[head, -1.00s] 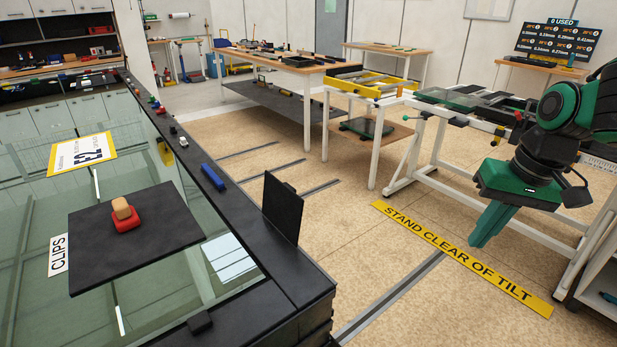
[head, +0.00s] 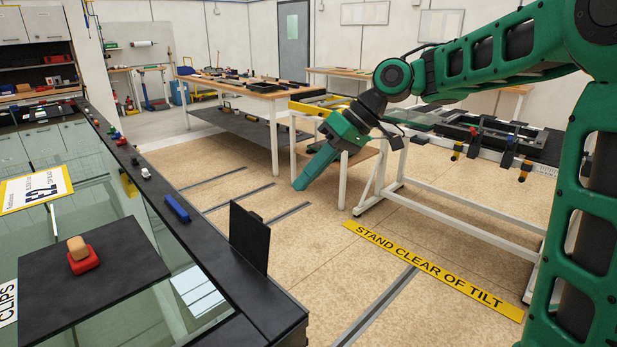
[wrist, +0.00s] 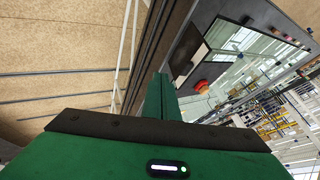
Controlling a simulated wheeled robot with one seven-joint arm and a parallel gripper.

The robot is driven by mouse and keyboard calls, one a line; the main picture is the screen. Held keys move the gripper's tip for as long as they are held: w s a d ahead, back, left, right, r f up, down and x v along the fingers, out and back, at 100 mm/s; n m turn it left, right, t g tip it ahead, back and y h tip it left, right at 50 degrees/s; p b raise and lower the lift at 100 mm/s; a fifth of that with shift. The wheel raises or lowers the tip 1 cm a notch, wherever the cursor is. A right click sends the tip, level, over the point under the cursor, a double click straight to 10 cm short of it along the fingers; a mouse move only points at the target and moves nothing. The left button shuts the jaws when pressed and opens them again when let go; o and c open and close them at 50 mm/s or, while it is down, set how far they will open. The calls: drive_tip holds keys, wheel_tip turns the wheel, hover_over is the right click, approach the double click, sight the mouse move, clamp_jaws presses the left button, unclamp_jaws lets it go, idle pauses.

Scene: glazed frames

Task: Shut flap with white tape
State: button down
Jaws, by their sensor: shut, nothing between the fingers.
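A black upright panel (head: 249,238), which looks like a flap, stands at the right edge of the glass-topped bench (head: 274,305). I see no white tape on the side facing me, and its far side is hidden. My green gripper (head: 303,182) is in the air to the right of and beyond this panel, pointing down and left, apart from everything. Its fingers are together and empty. In the wrist view the closed fingers (wrist: 159,95) point toward the bench edge.
A red block with a tan top (head: 81,256) sits on a black board (head: 110,300) on the glass. A blue block (head: 177,208) and several small pieces line the bench edge. A yellow floor strip (head: 430,268) reads STAND CLEAR OF TILT.

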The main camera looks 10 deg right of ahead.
sight(252, 235)
drive_tip(key=s+a+f, duration=0.1)
drive_tip(key=a+f, duration=0.3)
drive_tip(key=a, duration=0.3)
drive_tip(key=shift+s+a+f, duration=0.3)
drive_tip(key=shift+s+f, duration=0.05)
drive_tip(key=shift+s, duration=0.05)
